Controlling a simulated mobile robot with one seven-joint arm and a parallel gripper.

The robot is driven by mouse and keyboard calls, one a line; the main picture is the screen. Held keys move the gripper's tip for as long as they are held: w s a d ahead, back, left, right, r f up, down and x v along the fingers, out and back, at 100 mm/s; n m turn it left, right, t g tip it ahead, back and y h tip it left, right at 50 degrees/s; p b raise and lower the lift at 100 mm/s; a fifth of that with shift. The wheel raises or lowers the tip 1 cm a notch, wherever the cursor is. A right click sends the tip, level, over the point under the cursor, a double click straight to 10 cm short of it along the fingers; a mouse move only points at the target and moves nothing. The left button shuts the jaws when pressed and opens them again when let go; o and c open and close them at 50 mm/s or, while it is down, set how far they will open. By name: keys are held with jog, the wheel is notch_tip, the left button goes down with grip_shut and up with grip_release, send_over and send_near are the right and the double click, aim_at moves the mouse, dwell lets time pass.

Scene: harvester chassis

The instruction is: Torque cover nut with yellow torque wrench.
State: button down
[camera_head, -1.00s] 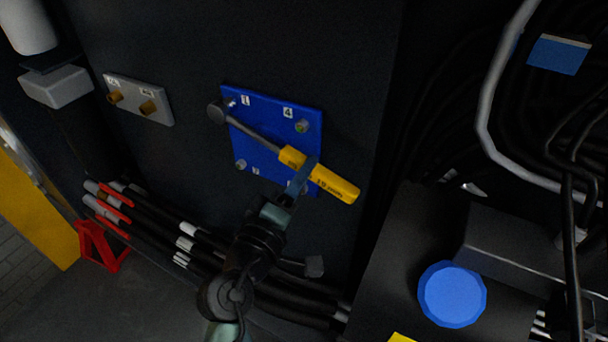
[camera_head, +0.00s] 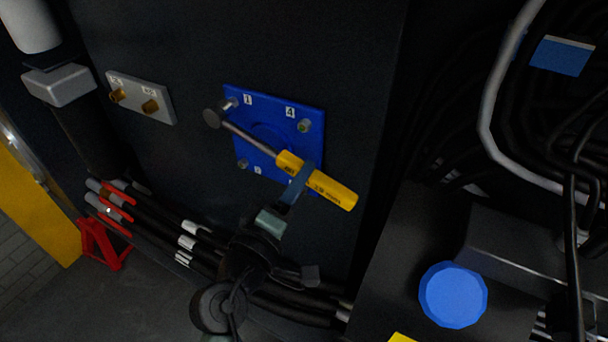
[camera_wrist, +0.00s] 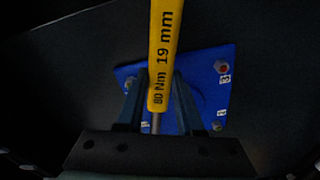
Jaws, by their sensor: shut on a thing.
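The yellow torque wrench (camera_head: 317,181) has a yellow handle, a grey shaft and a round dark head. My gripper (camera_head: 301,180) is shut on its handle. The wrench slants from lower right to upper left across the blue cover plate (camera_head: 300,151). Its head lies just left of the nut by label 1 (camera_head: 231,103); I cannot tell whether they touch. The nut by label 4 (camera_head: 304,125) and the lower-left nut (camera_head: 243,164) are in view. In the wrist view, the handle (camera_wrist: 164,55) reads "80 Nm 19 mm", and a nut by label 3 (camera_wrist: 221,67) shows. The wrench head is hidden there.
A grey plate with two brass fittings (camera_head: 141,98) is on the wall to the left. Black cables with red and white bands (camera_head: 190,243) run below. A blue round cap (camera_head: 453,293) and thick hoses are at the right.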

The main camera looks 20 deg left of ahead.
jog(key=s+b, duration=0.1)
jog(key=s, duration=0.8)
jog(key=shift+a+r, duration=0.2)
jog(key=shift+a, duration=0.15)
jog(key=shift+s, duration=0.1)
dwell(1.1)
